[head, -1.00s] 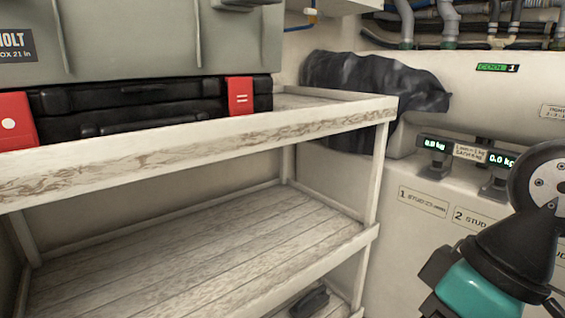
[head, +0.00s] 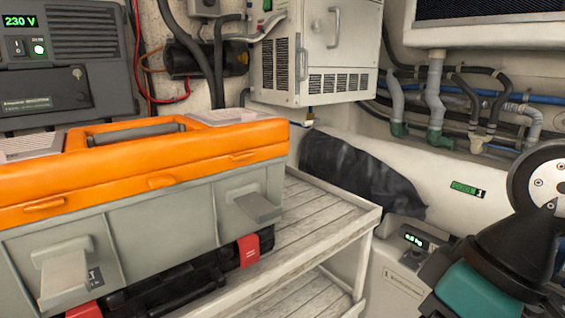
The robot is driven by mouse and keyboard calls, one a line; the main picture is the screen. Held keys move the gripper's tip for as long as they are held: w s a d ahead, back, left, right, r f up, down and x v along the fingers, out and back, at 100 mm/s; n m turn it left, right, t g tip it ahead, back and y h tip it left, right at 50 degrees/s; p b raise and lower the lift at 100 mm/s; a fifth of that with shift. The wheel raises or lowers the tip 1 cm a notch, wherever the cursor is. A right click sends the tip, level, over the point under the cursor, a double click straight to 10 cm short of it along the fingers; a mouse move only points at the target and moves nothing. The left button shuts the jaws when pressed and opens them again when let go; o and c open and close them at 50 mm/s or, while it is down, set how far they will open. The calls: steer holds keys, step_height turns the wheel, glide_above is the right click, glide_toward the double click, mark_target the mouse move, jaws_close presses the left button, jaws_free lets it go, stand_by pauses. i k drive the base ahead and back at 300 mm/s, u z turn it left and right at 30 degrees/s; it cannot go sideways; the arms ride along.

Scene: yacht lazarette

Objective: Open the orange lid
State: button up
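The orange lid (head: 150,165) is shut on a large grey toolbox (head: 150,225) at the left of the head view. It has a recessed handle on top. Two grey latches stick out from the toolbox front, a left latch (head: 63,275) and a right latch (head: 252,205); both stand out from the front face. The toolbox rests on a black case with red clasps (head: 248,250). Part of my arm shows at the right edge; my gripper's fingers are not in view.
A white slatted shelf (head: 325,215) carries the boxes, with bare room right of them. A dark bundle (head: 360,170) lies behind it. A grey 230 V unit (head: 70,75) stands behind the lid. A white cabinet (head: 310,55) hangs above. Pipes run along the right wall.

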mark_target(97, 164)
steer(key=k, duration=1.3)
steer(key=u, duration=0.7)
steer(key=i, duration=1.05)
steer(key=z, duration=0.55)
